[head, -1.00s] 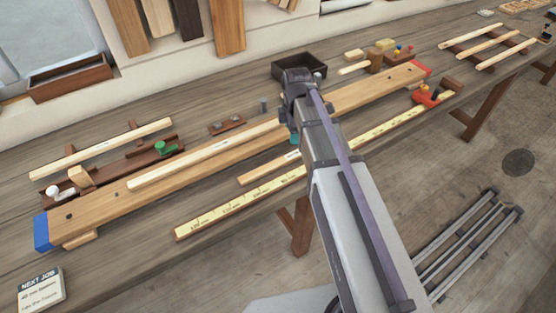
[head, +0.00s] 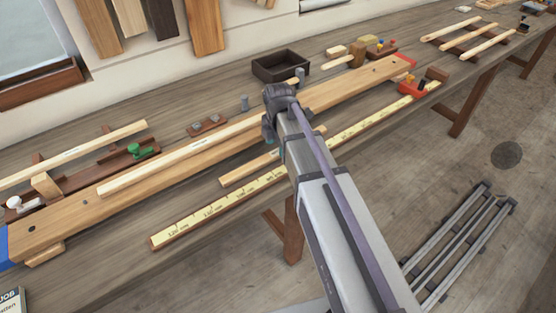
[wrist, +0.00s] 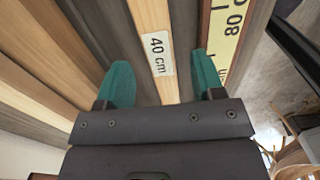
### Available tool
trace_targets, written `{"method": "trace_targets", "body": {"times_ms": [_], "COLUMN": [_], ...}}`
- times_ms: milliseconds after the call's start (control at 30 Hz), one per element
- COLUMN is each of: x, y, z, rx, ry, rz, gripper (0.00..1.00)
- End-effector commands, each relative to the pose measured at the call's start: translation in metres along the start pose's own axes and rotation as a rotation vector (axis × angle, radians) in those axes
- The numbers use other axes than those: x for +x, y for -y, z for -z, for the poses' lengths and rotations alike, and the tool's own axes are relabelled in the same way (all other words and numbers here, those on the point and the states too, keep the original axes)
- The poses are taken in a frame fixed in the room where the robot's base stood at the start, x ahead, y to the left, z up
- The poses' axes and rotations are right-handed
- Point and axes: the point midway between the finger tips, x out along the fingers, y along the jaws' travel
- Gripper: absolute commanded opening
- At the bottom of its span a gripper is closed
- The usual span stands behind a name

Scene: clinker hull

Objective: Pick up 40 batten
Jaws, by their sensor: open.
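The 40 batten is a short pale wooden strip. In the wrist view the 40 batten (wrist: 150,20) runs between my fingers and carries a white "40 cm" label. In the head view the batten (head: 243,172) lies between the long plank and the yellow rule, partly hidden by my arm. My gripper (wrist: 163,80) is open, with one teal finger on each side of the batten and gaps between. In the head view my gripper (head: 273,148) is over the batten's middle, its fingertips mostly hidden. I cannot tell how far above the bench they are.
A long plank (head: 80,212) with a longer batten (head: 170,163) on it lies alongside. A yellow rule (head: 200,216) lies on the near side. A dark tray (head: 280,68) stands behind my wrist. Several battens rest on a rack (head: 470,42) at the far right.

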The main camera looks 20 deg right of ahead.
Motion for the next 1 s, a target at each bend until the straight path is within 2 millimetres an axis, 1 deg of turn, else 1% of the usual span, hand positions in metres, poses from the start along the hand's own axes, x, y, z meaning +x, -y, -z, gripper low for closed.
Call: {"method": "trace_targets", "body": {"times_ms": [33, 100, 333, 367, 900, 933, 1000], "x": [0.0226, 0.0307, 0.0265, 0.0264, 0.0265, 0.0265, 0.0265], "y": [-0.0002, -0.0001, -0.0001, -0.0001, -0.0001, -0.0001, -0.0001], "z": [0.0003, 0.0003, 0.0002, 0.0002, 0.0002, 0.0002, 0.0002], "rx": [0.0, 0.0, 0.0, 0.0, 0.0, 0.0, 0.0], "ry": [0.0, 0.0, 0.0, 0.0, 0.0, 0.0, 0.0], "rz": [0.0, 0.0, 0.0, 0.0, 0.0, 0.0, 0.0], "gripper": [0.62, 0.62, 0.62, 0.6, 0.08, 0.06, 0.05]}}
